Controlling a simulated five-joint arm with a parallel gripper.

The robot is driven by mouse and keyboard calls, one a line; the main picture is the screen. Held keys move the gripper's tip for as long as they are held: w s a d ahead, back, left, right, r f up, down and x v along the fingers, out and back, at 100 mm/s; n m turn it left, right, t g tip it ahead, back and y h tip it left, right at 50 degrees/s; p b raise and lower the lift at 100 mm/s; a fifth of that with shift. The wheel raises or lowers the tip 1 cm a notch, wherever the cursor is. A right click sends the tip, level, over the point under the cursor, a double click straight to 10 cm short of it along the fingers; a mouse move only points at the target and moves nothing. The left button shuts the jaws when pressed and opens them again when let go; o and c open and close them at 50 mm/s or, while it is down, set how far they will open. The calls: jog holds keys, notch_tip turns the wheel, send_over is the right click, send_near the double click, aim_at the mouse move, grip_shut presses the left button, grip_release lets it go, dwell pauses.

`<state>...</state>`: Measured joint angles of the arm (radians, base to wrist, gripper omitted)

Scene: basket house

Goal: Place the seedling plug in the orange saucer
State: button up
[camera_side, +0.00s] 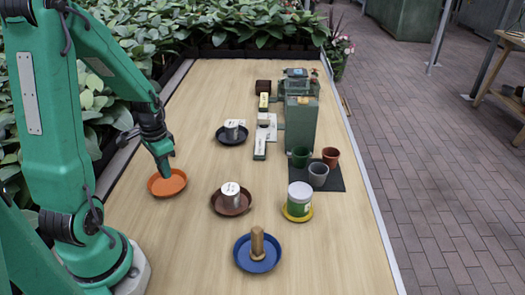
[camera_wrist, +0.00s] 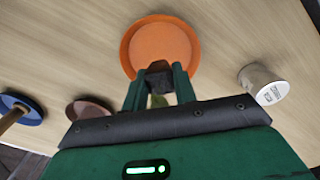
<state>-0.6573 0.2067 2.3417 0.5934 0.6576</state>
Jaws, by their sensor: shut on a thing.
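The orange saucer (camera_side: 167,184) sits on the left side of the table, and it also shows in the wrist view (camera_wrist: 160,45). My gripper (camera_side: 167,168) is over the saucer, pointing down. In the wrist view my gripper (camera_wrist: 158,85) is shut on the seedling plug (camera_wrist: 159,76), a dark block with a bit of green below it. The plug overlaps the near part of the saucer in that view. Whether it touches the saucer is unclear. In the side view the plug cannot be made out.
Other saucers hold items: a black one (camera_side: 220,136), a brown one (camera_side: 219,208), a blue one (camera_side: 246,262) and a yellow one (camera_side: 289,216). Pots stand on a dark mat (camera_side: 335,183) beside a green machine (camera_side: 300,122). Bare table surrounds the orange saucer.

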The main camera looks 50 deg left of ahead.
jog(key=shift+f, duration=1.4)
jog(key=o, duration=1)
jog(key=shift+r, duration=0.15)
jog(key=shift+r, duration=3.35)
